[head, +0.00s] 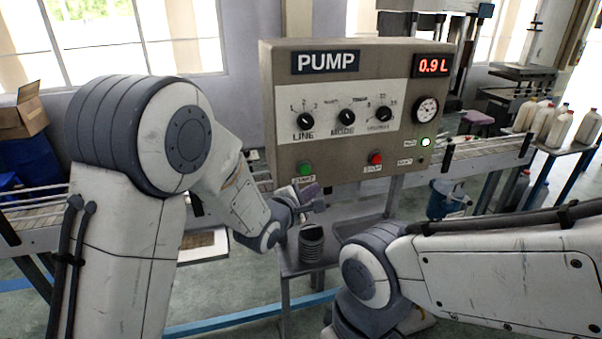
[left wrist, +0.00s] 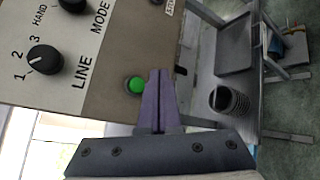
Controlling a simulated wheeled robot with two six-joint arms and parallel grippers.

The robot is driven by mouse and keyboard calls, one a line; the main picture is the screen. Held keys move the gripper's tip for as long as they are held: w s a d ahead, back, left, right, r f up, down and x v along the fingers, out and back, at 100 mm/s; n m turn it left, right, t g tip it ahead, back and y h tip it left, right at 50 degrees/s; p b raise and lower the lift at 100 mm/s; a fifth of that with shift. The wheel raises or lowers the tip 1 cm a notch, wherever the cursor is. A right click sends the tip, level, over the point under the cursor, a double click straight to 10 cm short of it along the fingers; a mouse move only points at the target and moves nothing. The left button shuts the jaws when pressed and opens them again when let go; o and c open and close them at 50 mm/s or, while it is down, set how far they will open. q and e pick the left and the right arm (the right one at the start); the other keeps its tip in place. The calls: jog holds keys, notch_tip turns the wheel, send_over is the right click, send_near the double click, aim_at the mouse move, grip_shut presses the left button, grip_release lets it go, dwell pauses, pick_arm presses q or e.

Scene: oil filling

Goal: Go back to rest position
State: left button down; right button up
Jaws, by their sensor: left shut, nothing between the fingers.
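Below are a green button (head: 306,168) and a red button (head: 376,158). My right gripper is out of view.
A dark ribbed container (head: 311,243) stands on a small stand below the panel, close to my left gripper. Conveyors run on both sides. A table with several jugs (head: 558,128) is at right, a cardboard box (head: 22,110) at left. A blue bucket (head: 447,200) is behind.

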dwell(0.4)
pick_arm(q)
jog(key=s+a+f+m+g+y+b, duration=0.1)
jog(key=s+a+f+m+g+y, duration=0.1)
jog(key=s+m, duration=0.7)
jog(key=s+a+f+m+g+y+b, duration=0.1)
jog(key=s+f+m+g, duration=0.3)
jog(key=s, duration=1.2)
jog(key=s+a+f+m+g+y+b, duration=0.2)
jog(key=s+m+g, duration=0.5)
jog(key=s+m, duration=0.5)
jog(key=shift+s+a+f+m+g+y+b, duration=0.3)
jog(key=shift+f+m+g+y+b, duration=0.1)
jog(key=shift+f+m+b, duration=0.3)
